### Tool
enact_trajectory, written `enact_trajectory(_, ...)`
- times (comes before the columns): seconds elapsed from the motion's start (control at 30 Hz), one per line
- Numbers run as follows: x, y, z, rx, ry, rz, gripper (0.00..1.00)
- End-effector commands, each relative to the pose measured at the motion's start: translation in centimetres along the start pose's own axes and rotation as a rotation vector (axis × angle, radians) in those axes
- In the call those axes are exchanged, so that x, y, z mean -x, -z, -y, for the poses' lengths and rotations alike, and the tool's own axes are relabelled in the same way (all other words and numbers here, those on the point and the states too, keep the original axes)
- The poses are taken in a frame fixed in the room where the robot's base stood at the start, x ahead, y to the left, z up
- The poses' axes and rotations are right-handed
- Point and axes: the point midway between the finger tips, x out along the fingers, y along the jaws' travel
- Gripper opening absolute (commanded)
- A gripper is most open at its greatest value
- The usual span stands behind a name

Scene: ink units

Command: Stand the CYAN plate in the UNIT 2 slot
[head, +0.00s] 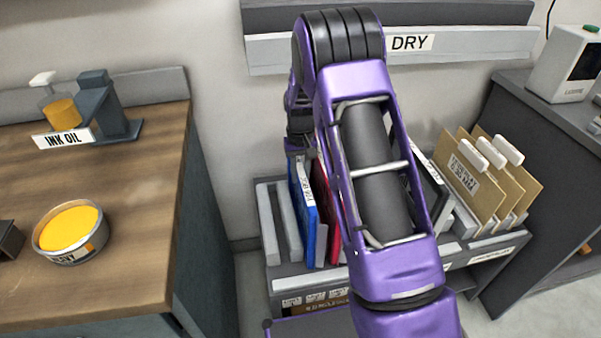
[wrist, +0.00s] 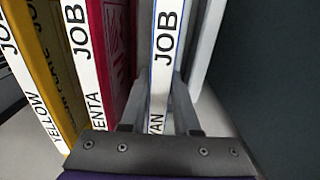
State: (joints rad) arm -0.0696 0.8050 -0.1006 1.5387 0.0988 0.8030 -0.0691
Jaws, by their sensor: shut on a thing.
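The cyan plate (head: 308,222), blue-looking with a white JOB label, stands upright near the left end of the grey rack (head: 295,270). In the wrist view its label edge (wrist: 165,55) runs between the fingers of my gripper (wrist: 158,122), which is shut on it. In the head view the gripper is mostly hidden by my arm. The magenta plate (wrist: 112,50) stands beside it, with the yellow plate (wrist: 48,70) beyond. I cannot make out a UNIT 2 label; the rack's small labels are unreadable and my arm hides its middle.
Grey dividers (head: 267,225) stand left of the cyan plate. Tan folders (head: 490,185) stand at the rack's right. A wooden-topped counter (head: 130,185) with an ink tin (head: 70,232) is at left. A wall shelf marked DRY (head: 470,45) is above.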

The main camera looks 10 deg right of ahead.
Motion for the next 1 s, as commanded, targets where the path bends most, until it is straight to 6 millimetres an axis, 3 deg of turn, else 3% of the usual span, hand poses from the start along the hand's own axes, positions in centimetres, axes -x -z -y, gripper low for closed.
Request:
enact_trajectory(0.23,-0.1,0.0,0.0,0.000,0.000,0.000,0.00)
enact_trajectory(0.27,-0.1,0.0,0.0,0.000,0.000,0.000,0.35)
enact_trajectory(0.43,-0.1,0.0,0.0,0.000,0.000,0.000,0.65)
enact_trajectory(0.77,0.1,0.0,0.0,0.000,0.000,0.000,0.65)
enact_trajectory(1.0,3.8,0.1,0.0,0.000,0.000,-0.004,0.65)
